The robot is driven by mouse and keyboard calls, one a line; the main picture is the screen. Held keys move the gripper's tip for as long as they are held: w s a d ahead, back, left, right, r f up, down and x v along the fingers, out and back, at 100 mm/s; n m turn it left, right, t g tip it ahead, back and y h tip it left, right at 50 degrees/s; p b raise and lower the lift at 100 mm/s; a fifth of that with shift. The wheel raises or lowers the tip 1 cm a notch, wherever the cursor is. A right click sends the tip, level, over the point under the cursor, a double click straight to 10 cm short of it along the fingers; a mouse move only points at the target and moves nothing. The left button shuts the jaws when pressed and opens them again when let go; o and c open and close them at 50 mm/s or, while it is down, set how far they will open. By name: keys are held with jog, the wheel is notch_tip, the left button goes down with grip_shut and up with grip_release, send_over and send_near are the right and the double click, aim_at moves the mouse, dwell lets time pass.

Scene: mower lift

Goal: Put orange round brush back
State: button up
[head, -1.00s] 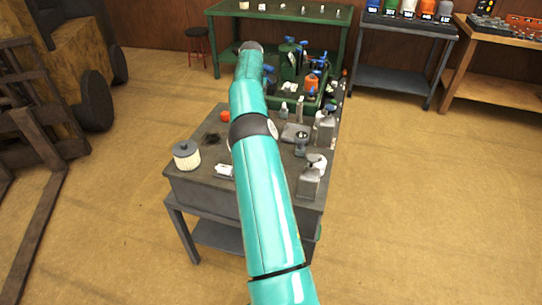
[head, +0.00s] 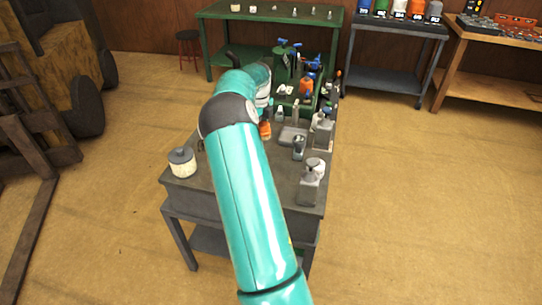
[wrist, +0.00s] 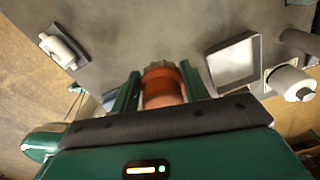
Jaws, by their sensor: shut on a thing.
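The orange round brush (wrist: 163,92) sits between the two green fingers of my gripper (wrist: 161,78) in the wrist view. The fingers are shut on it, and its brownish ridged end points away from the palm. In the head view an orange piece (head: 265,129) shows just under the end of my arm, over the grey table. My gripper itself is mostly hidden behind the arm there. The gap between brush and tabletop cannot be judged.
The grey table (head: 190,192) holds a white filter canister (head: 182,163) at left, a shallow grey tray (head: 293,136) and several bottles at right. The tray also shows in the wrist view (wrist: 233,65). A green bench (head: 270,14) stands behind. Floor at right is open.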

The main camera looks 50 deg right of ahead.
send_over(271, 162)
notch_tip(271, 162, down, 6)
jog(key=shift+f, duration=0.1)
jog(key=shift+s+f, duration=0.1)
jog(key=shift+f, duration=1.55)
jog(key=shift+f, duration=0.15)
jog(key=o, duration=0.9)
